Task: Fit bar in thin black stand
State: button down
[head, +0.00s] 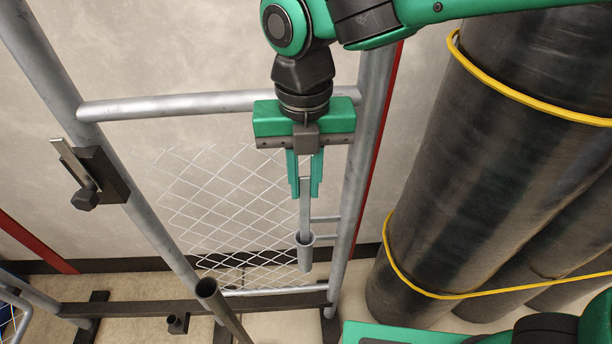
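My gripper (305,190), with green fingers pointing down, is in front of the metal frame. Its fingers are close around a thin grey bar (305,212) that hangs roughly upright between them. The bar's lower end meets a wider, short grey tube (306,258); I cannot tell whether this tube is part of the bar or a separate piece. A thin black stand (222,309), a dark tube with an open round top, rises at the bottom, below and left of my gripper. The bar is apart from it. The stand's foot is out of view.
A grey tubular frame (210,103) surrounds the work area, with white wire mesh (215,205) behind. A dark clamp with a metal latch (92,175) sits on its left post. Large black rolls with yellow bands (480,150) fill the right side. A dark rail (130,308) crosses low.

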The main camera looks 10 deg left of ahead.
notch_tip(320, 180, up, 17)
dwell(1.2)
